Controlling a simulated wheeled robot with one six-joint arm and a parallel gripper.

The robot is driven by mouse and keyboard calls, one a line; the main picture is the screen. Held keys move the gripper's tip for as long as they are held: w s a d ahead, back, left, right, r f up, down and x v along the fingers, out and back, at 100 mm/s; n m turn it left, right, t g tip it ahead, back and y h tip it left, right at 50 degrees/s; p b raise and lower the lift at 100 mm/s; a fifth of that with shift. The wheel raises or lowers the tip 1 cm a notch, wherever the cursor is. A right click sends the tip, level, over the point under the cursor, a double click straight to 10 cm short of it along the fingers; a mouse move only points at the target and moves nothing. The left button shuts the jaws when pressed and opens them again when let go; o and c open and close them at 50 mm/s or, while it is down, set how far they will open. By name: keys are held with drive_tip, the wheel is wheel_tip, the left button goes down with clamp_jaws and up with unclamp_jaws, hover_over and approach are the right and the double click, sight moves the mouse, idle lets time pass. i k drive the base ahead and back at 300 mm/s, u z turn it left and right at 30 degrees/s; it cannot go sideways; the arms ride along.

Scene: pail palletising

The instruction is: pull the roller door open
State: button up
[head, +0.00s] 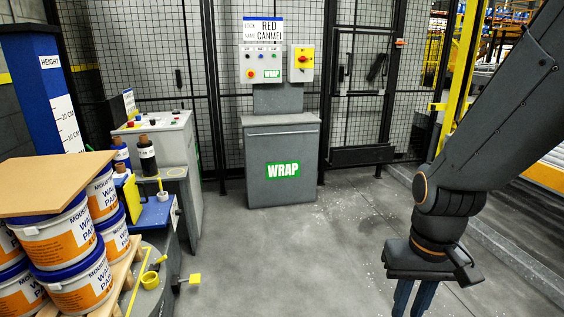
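A grey cabinet (282,160) with a green WRAP label stands against the mesh fence in the middle of the head view. Its front looks closed, and a thin bar runs across near its top edge. I cannot tell whether this front is the roller door; no other door is clearly a roller door. My gripper (414,299) hangs pointing down at the lower right, apart from the cabinet and nearer to me. Its blue fingers are cut off by the bottom edge, so their tips are hidden. I see nothing held between them.
A control panel (262,65) and a yellow switch box (301,63) sit above the cabinet. Paint pails (62,240) under a brown board (55,184) stand at left, beside a bench with bottles. A mesh gate (362,85) is behind. The middle floor (300,260) is clear.

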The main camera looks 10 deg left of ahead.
sight(132, 195)
drive_tip(key=z, duration=0.05)
drive_tip(key=i, duration=1.75)
drive_tip(key=u, duration=0.95)
drive_tip(key=i, duration=1)
drive_tip(key=u, duration=1.2)
drive_tip(key=i, duration=0.35)
drive_tip(key=u, duration=0.3)
